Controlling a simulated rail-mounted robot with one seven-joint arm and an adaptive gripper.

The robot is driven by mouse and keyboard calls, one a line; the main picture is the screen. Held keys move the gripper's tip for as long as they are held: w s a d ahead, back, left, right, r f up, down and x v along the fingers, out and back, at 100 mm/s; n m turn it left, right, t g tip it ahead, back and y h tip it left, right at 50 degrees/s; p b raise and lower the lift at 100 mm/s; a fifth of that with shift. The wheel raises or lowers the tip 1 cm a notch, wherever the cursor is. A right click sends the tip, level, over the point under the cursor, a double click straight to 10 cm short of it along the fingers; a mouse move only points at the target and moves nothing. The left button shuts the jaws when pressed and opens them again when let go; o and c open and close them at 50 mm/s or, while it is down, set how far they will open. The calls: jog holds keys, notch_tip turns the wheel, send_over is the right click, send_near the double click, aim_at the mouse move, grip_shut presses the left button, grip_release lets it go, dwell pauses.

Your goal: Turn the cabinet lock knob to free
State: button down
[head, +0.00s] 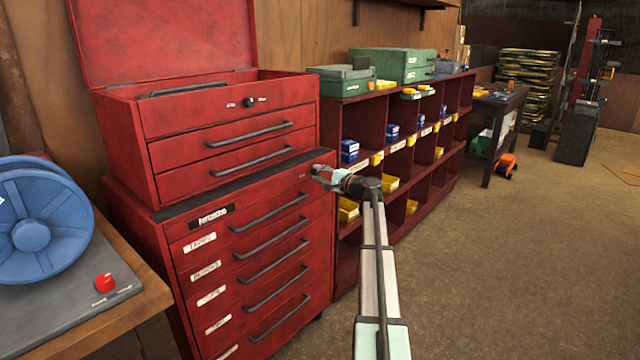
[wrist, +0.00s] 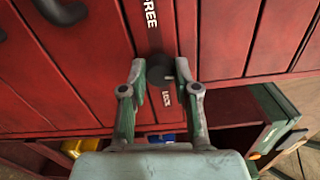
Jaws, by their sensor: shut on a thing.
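The red cabinet (head: 250,260) stands at left centre with several drawers and dark bar handles. Its dark round lock knob (wrist: 160,74) shows in the wrist view between the labels FREE and LOCK. A small light mark lies near the knob's right side; its exact setting is hard to tell. My gripper (wrist: 161,70) has one fingertip on each side of the knob and is shut on it. In the head view my gripper (head: 322,172) is at the cabinet's upper right front corner, and the knob is hidden there.
A red top chest (head: 225,140) with its lid open sits on the cabinet. A dark red shelf unit (head: 345,250) with yellow and blue bins stands right of it. A blue reel (head: 35,225) is on the bench at left. The floor (head: 500,260) at right is clear.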

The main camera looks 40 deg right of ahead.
jog(key=shift+n+b, duration=0.6)
jog(key=shift+r, duration=0.1)
jog(key=c, duration=0.8)
grip_release()
jog(key=shift+w, duration=0.1)
jog(key=shift+c, duration=0.2)
jog(key=v, duration=1.2)
